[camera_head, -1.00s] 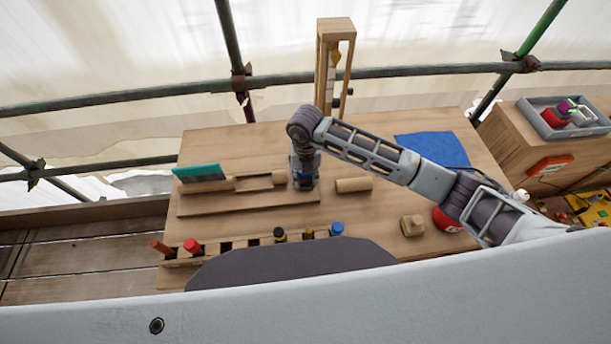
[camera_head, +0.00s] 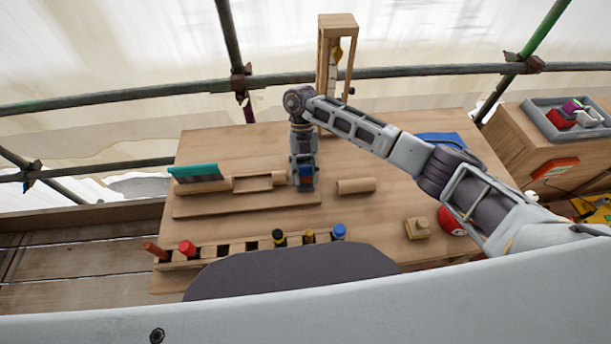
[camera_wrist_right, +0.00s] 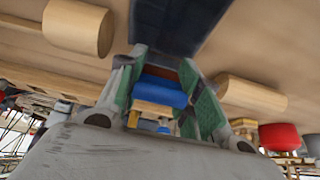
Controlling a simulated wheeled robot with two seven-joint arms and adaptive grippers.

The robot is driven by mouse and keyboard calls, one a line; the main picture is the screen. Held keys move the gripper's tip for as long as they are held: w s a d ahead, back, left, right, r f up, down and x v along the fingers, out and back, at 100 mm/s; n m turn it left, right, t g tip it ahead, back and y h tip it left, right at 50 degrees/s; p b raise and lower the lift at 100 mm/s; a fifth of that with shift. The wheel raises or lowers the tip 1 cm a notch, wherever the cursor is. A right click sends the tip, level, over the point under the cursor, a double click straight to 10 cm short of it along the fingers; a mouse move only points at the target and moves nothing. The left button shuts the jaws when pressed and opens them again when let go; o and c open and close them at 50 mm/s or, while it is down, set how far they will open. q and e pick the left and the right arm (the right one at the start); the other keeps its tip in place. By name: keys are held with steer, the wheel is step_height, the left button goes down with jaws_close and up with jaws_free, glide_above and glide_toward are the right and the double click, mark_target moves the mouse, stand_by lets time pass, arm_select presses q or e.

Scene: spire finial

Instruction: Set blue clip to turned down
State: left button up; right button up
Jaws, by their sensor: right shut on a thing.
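My right gripper (camera_head: 305,184) points down at the right end of the long wooden holder (camera_head: 272,205) on the workbench. In the right wrist view, the green-padded fingers (camera_wrist_right: 163,98) are closed in on a blue rounded piece, which looks like the blue clip (camera_wrist_right: 160,89). A reddish-brown strip shows just behind it. In the head view the gripper hides most of the clip, and I cannot tell which way it is turned. My left gripper is not in view.
A round wooden bar (camera_head: 356,186) lies right of the gripper. A teal-topped piece (camera_head: 196,172) sits on the left. A rack (camera_head: 205,252) with several coloured-handled tools stands in front. A tall wooden frame (camera_head: 324,70) stands behind. A wooden block (camera_head: 417,229) and a red object (camera_head: 450,222) lie at right.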

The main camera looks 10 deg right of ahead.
steer(key=shift+w+f+g+b, duration=0.1)
steer(key=shift+w+g+b, duration=0.15)
steer(key=shift+g+b, duration=0.45)
steer(key=o, duration=1.1)
steer(key=shift+o, duration=0.2)
steer(key=v, duration=1.2)
